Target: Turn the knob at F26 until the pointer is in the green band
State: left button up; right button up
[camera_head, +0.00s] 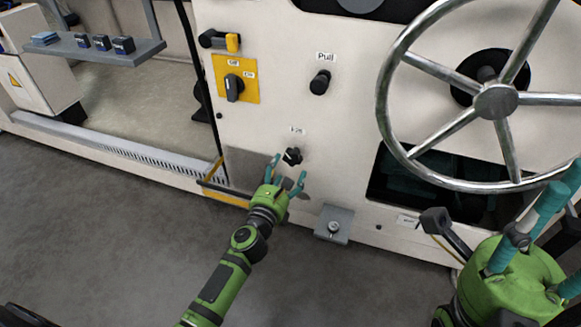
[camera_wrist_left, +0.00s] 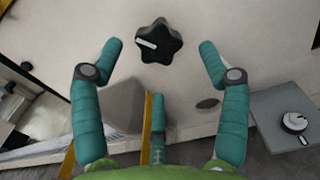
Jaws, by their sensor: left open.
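The knob (camera_head: 292,156) is black and lobed, on the cream machine panel below a small label (camera_head: 297,131) that looks like F26. In the left wrist view the knob (camera_wrist_left: 160,42) shows a white line on its face, pointing left and slightly up. My left gripper (camera_head: 289,168) is open, its teal fingers on either side of the knob. The wrist view shows clear gaps between the fingers and the knob. My right gripper (camera_head: 533,222) is at the lower right, cut by the frame edge. I see no pointer scale or green band.
A large metal handwheel (camera_head: 400,135) stands out at the right. A black Pull knob (camera_head: 320,82) and a yellow-plated rotary switch (camera_head: 234,88) sit above. The floor in front is clear.

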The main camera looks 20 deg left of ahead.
aim_at(291, 161)
pick_arm(q)
jog(key=shift+w+b, duration=0.55)
jog(key=shift+w, duration=1.7)
